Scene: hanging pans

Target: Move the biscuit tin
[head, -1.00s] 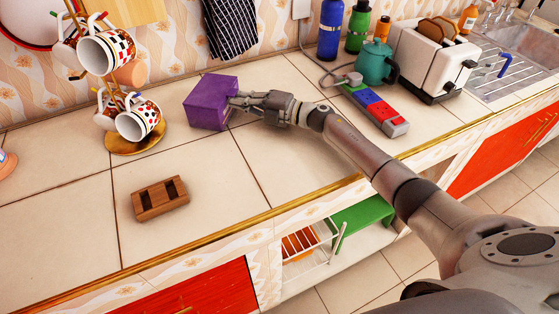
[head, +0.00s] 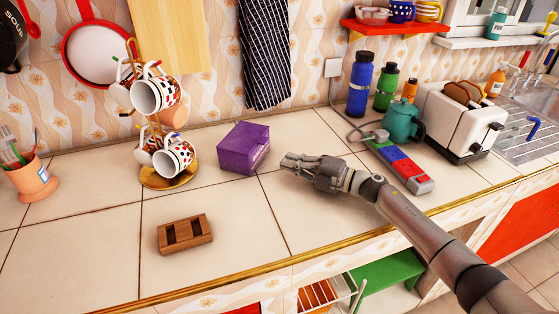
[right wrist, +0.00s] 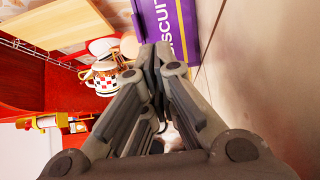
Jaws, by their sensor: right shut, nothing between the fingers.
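The biscuit tin is a purple box (head: 243,148) standing on the tiled counter, right of the mug tree. In the right wrist view its purple side with part of the word "biscuit" (right wrist: 182,25) shows at the top, beyond the fingertips. My right gripper (head: 287,160) is shut and empty, a short way to the right of the tin and apart from it in the head view. The closed fingers also fill the middle of the right wrist view (right wrist: 153,55). My left gripper is not in view.
A mug tree (head: 168,180) stands left of the tin. A wooden block with slots (head: 185,235) lies in front. A red and blue block strip (head: 400,167), a teal kettle (head: 402,124) and a toaster (head: 455,120) stand to the right. The counter front left is clear.

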